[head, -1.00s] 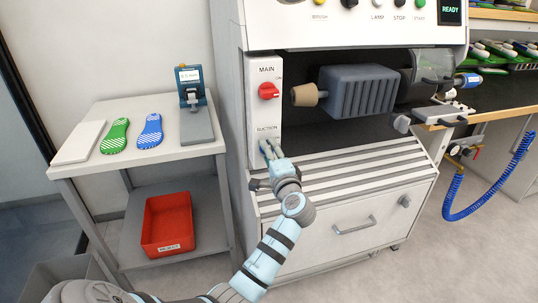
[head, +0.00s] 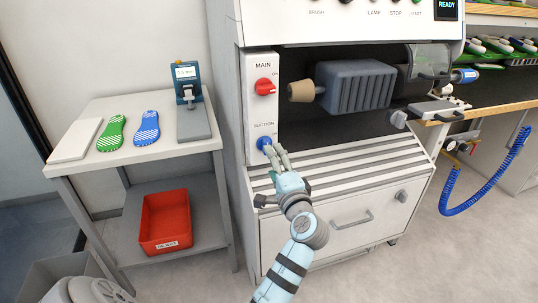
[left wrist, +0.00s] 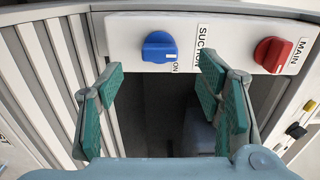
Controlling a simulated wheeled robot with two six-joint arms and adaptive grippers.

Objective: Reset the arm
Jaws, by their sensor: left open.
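My left gripper (head: 277,156) is in front of the grinding machine, just below and right of the blue suction knob (head: 264,143). In the left wrist view its two green-padded fingers (left wrist: 163,98) are spread apart with nothing between them. The blue knob (left wrist: 159,47) there lies beyond the fingertips, apart from them, with its white mark toward ON. The red main knob (head: 264,87) is higher on the same white panel; it also shows in the left wrist view (left wrist: 272,54). My right gripper is in neither view.
A side table (head: 180,150) at left holds a green insole (head: 112,133), a blue insole (head: 147,128), a white plate (head: 75,139) and a gauge (head: 187,90). A red bin (head: 166,219) stands on its lower shelf. A drawer handle (head: 350,222) juts out below the slatted ledge. A blue hose (head: 452,196) hangs at right.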

